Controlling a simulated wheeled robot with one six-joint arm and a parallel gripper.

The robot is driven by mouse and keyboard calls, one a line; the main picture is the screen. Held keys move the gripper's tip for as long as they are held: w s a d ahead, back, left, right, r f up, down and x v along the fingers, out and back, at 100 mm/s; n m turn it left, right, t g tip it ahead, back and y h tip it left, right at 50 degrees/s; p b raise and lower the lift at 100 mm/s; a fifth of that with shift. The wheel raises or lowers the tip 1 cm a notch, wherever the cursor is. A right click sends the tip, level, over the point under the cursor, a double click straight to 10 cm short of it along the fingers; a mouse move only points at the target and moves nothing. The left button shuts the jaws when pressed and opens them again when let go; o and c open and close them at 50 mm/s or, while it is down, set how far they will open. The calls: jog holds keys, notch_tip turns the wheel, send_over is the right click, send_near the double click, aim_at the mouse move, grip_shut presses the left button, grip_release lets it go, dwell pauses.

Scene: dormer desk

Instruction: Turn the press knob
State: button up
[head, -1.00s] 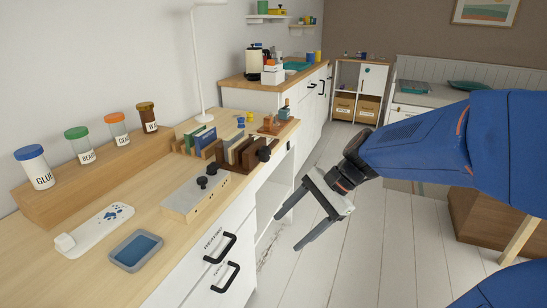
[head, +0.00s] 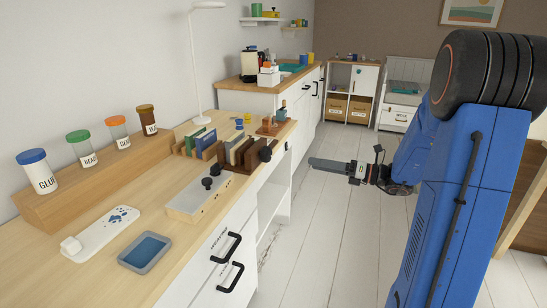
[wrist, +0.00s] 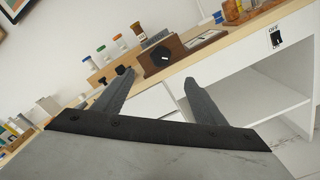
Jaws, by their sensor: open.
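The dark brown wooden press (head: 229,164) stands near the front edge of the desk, with slim boards or books upright in it. Its black knob (head: 265,154) is on the end facing the aisle; in the wrist view the knob (wrist: 159,54) shows face-on with a pale mark. My gripper (head: 313,163) is over the floor to the right of the desk, seen edge-on and pointing left towards the press. In the wrist view its two fingers (wrist: 156,84) are apart and empty, below the knob in the picture and not touching it.
A pale box with two black knobs (head: 200,195) stands beside the press. Labelled jars (head: 82,149) line a wooden riser. Drawer handles (head: 227,247) stick out from the desk front. A switch marked OFF (wrist: 277,39) is on the desk front. The white floor (head: 325,220) is clear.

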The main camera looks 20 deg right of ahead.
aim_at(270, 155)
jog(key=x, duration=1.7)
jog(key=shift+w, duration=0.15)
jog(key=shift+c, duration=0.6)
jog(key=c, duration=0.9)
